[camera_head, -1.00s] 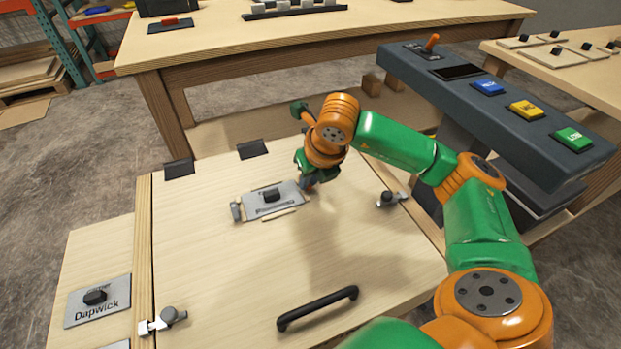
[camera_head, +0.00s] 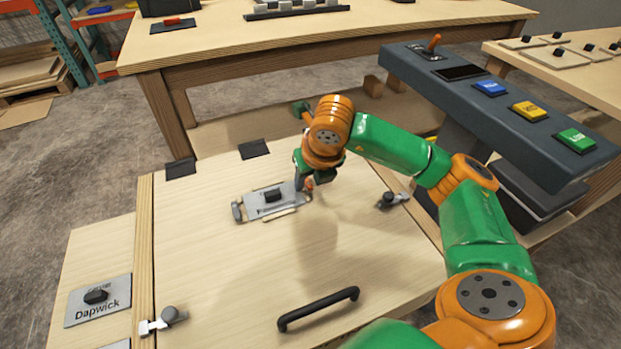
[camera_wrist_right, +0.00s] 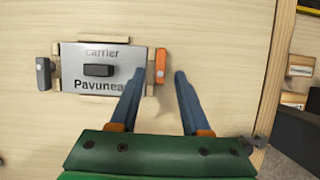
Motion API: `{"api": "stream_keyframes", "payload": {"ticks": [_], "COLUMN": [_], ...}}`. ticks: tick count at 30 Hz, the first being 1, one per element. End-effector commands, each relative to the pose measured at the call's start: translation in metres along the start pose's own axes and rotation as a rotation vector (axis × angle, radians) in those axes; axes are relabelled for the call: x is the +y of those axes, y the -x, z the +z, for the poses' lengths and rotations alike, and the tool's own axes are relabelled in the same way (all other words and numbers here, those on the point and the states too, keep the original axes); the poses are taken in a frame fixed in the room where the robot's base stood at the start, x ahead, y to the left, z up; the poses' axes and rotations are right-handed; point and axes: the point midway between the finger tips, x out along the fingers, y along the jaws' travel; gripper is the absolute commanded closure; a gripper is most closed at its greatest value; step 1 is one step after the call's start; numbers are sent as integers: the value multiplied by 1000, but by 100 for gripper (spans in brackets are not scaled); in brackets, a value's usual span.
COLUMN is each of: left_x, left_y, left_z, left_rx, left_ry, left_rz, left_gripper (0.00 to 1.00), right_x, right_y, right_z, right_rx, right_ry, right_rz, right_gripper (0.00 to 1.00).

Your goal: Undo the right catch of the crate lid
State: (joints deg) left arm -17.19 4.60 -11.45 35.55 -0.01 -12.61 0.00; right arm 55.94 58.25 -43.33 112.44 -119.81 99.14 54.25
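The crate lid (camera_head: 215,275) is a broad pale wooden panel with a black handle (camera_head: 318,308) near its front edge. Its right catch (camera_head: 392,200), grey metal with a dark knob, sits at the lid's right edge. A left catch (camera_head: 163,321) sits at the front left. My right gripper (camera_wrist_right: 160,72) is open and empty over the lid. Its fingers point at an orange clip (camera_wrist_right: 160,66) on the right side of a label plate marked Pavunea (camera_wrist_right: 100,52). The clip shows between the fingertips; contact cannot be told. My left gripper is not in view.
A grey clip (camera_wrist_right: 43,72) is at the plate's left side. A dark console (camera_head: 480,100) with blue, yellow and green buttons stands to the right. A workbench (camera_head: 340,35) is behind.

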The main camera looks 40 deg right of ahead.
Motion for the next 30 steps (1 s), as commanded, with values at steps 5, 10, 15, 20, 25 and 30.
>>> {"api": "stream_keyframes", "payload": {"ticks": [5,10,15,20,25,30], "left_x": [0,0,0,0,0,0], "left_y": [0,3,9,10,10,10], "left_z": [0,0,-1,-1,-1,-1], "left_rx": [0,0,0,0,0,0], "left_ry": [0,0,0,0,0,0], "left_rz": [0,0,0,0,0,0], "left_gripper": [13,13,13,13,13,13], "right_x": [0,0,0,0,0,0], "right_y": [0,16,54,70,71,71], "right_z": [0,2,2,0,0,0], "right_rx": [0,-4,-6,-1,0,0], "right_ry": [0,1,1,1,1,1], "right_rz": [0,1,1,1,0,0], "right_gripper": [54,54,54,54,54,54]}}
